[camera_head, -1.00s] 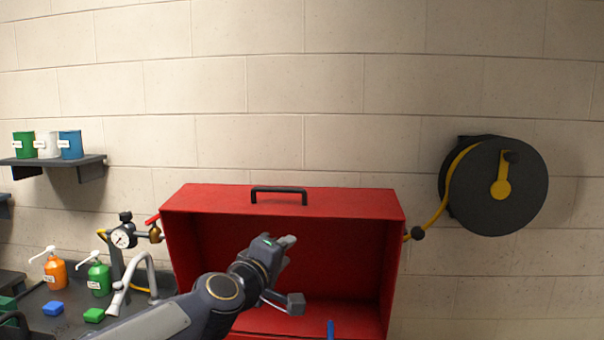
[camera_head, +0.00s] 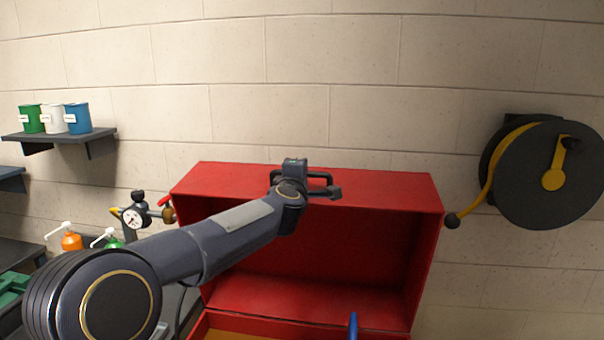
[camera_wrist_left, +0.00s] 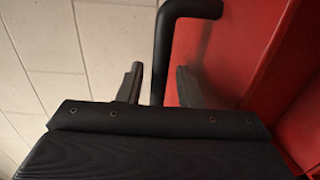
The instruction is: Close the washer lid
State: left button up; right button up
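The red washer lid (camera_head: 385,190) stands raised, its hollow inner side facing me. Its black bar handle (camera_head: 327,178) is on the top edge, partly hidden by my left gripper (camera_head: 312,188). In the left wrist view the handle (camera_wrist_left: 163,55) reaches down between the two fingers of my left gripper (camera_wrist_left: 158,85). The fingers are apart, with a gap on each side of the bar, so the gripper is open around it. The red washer body (camera_head: 300,334) shows at the bottom edge. My right gripper is out of view.
A hose reel (camera_head: 548,175) hangs on the wall at right. A shelf (camera_head: 60,138) with cups is at left. A pressure gauge (camera_head: 132,217) and pump bottles stand left of the washer. A blue object (camera_head: 352,326) shows at the lid's lower edge.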

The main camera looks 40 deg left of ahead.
pick_arm(q)
jog(key=shift+w+a, duration=0.1)
jog(key=shift+w, duration=0.1)
jog(key=shift+c, duration=0.3)
grip_shut()
